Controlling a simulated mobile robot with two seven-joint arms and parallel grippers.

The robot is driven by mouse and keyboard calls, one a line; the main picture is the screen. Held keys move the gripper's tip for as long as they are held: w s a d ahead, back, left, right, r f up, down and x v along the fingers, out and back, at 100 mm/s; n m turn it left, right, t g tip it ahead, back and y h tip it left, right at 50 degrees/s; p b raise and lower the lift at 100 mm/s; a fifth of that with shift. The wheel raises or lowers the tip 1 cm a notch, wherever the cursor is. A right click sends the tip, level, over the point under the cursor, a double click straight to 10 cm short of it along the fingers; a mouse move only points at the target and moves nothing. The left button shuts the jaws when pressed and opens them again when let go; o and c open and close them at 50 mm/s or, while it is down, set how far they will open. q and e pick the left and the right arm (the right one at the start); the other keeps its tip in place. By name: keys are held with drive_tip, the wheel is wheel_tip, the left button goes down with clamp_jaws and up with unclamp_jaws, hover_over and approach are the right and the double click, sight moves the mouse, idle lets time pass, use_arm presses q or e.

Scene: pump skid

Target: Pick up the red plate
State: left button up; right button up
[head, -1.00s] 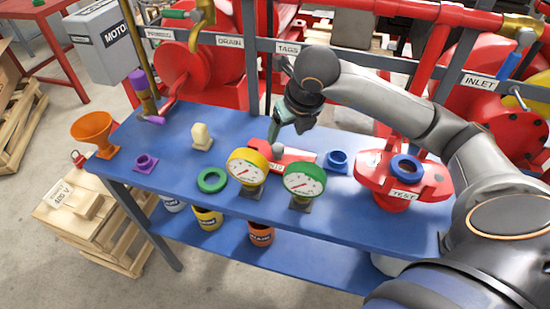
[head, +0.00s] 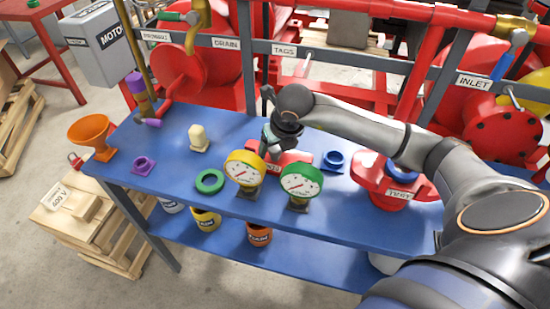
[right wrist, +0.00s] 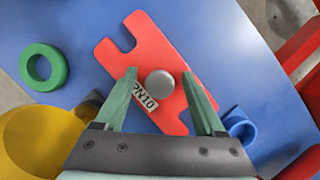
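The red plate (head: 297,158) lies on the blue bench, behind the two gauges and partly hidden by my right gripper in the head view. In the right wrist view the red plate (right wrist: 152,50) has notched ends, a "PN10" label (right wrist: 143,98) and a round grey knob (right wrist: 160,84) near its middle. My right gripper (head: 272,150) is low over the plate. Its green fingers (right wrist: 163,78) are open, one on each side of the knob, with clear gaps. I cannot tell the fingers' exact height. My left gripper is not in view.
A yellow gauge (head: 244,170) and a green gauge (head: 301,182) stand just in front of the plate. A green ring (head: 210,181) lies to the left, a blue flanged ring (head: 334,160) to the right. A red test flange (head: 375,180) stands further right. Pipes run behind the bench.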

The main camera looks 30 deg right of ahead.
clamp_jaws()
idle(0.3)
drive_tip(key=shift+r, duration=0.15)
idle(0.7)
